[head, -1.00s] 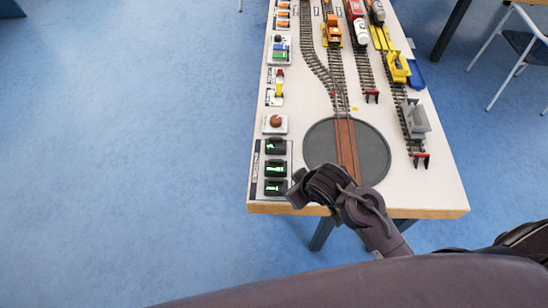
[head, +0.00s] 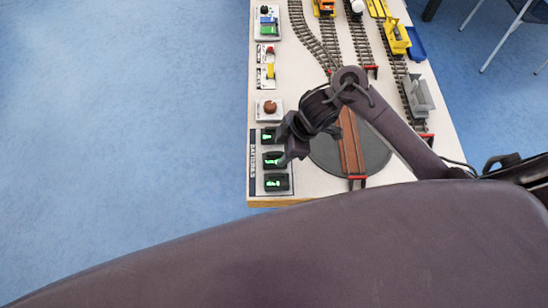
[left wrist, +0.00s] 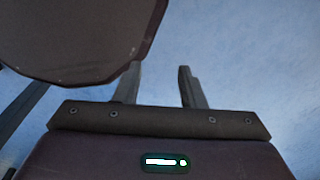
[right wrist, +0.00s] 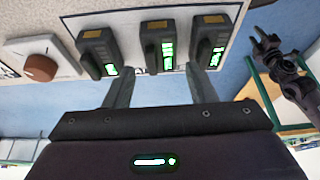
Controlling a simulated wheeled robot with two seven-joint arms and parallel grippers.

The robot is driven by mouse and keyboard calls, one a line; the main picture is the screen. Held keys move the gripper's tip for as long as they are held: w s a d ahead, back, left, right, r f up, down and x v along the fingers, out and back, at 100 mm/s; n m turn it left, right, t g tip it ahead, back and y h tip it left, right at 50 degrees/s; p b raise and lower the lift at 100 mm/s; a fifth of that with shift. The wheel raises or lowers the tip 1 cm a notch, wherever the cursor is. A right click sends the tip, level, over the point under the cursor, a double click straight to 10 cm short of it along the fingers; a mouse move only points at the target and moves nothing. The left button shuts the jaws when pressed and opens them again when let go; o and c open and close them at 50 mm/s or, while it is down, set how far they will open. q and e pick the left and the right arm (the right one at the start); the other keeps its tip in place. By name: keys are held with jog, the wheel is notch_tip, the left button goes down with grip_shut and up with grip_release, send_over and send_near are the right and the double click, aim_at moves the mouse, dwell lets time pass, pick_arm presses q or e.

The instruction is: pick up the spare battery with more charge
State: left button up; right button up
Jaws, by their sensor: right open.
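Three dark spare batteries stand in a row on a pale panel at the table's near left corner. In the right wrist view, the left battery (right wrist: 95,48) has a short green display, the middle battery (right wrist: 155,40) a tall one. In the head view, the near battery (head: 277,183) is clear, and the middle one is partly behind my right gripper (head: 286,146). That gripper is open and empty, its fingers (right wrist: 160,88) below the middle battery. My left gripper (left wrist: 160,88) is open and empty.
A brown round knob (head: 270,107) sits beyond the batteries. Switches, rails and the dark turntable (head: 375,150) occupy the table. Yellow and grey wagons (head: 418,95) stand at the right. Blue floor (head: 120,110) is free to the left.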

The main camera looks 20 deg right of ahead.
aim_at(273, 159)
jog(key=x, duration=0.4)
jog(key=shift+a+f, duration=0.2)
jog(key=shift+f, duration=0.3)
jog(key=c, duration=0.8)
pick_arm(q)
jog(key=shift+w+f, duration=0.2)
jog(key=shift+w, duration=0.1)
pick_arm(e)
jog(key=shift+c, duration=0.3)
